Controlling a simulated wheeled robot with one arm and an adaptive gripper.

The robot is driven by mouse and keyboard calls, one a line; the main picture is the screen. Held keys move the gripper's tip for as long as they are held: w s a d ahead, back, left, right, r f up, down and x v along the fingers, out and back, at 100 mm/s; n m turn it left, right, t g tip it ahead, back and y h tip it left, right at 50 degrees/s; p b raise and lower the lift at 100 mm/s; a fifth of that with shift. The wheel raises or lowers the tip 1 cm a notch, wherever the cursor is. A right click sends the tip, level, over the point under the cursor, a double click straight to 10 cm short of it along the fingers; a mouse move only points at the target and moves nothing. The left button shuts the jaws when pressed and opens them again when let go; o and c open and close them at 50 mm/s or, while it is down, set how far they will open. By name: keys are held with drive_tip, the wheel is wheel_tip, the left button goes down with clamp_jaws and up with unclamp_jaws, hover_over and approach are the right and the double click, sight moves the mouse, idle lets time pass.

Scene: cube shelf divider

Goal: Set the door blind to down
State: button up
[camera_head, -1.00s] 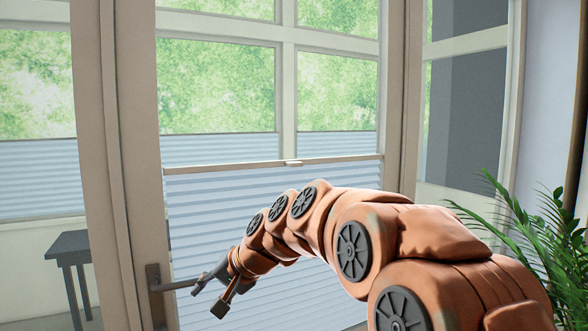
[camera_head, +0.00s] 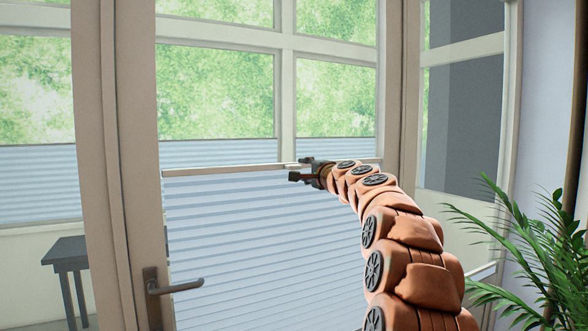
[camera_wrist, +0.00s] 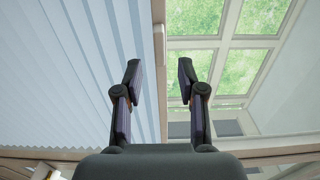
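The door blind (camera_head: 250,230) is pale blue pleated fabric covering the lower part of the door's glass, with clear glass above it. Its top rail (camera_head: 225,171) runs across at about mid-height, with a small light tab (camera_head: 290,166) near its middle. My gripper (camera_head: 296,170) is at the rail by the tab, partly hiding it. In the wrist view my gripper (camera_wrist: 160,66) is open. The rail (camera_wrist: 159,82) passes between its fingers in the picture, with the tab (camera_wrist: 158,42) just beyond the fingertips. Neither finger visibly grips the rail; exact depth is unclear.
The door handle (camera_head: 180,286) sticks out at the lower left. The door frame (camera_head: 100,150) stands left of the blind. A leafy plant (camera_head: 540,245) stands at the right. A dark table (camera_head: 68,252) is behind the glass at the left.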

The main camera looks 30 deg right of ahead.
sight(296, 168)
drive_tip(key=shift+w+d+p, duration=0.15)
drive_tip(key=shift+w+p, duration=0.65)
drive_tip(key=shift+w, duration=1)
drive_tip(key=shift+w+d+p, duration=0.1)
drive_tip(key=shift+w+p, duration=0.65)
drive_tip(key=shift+w, duration=1.05)
clamp_jaws()
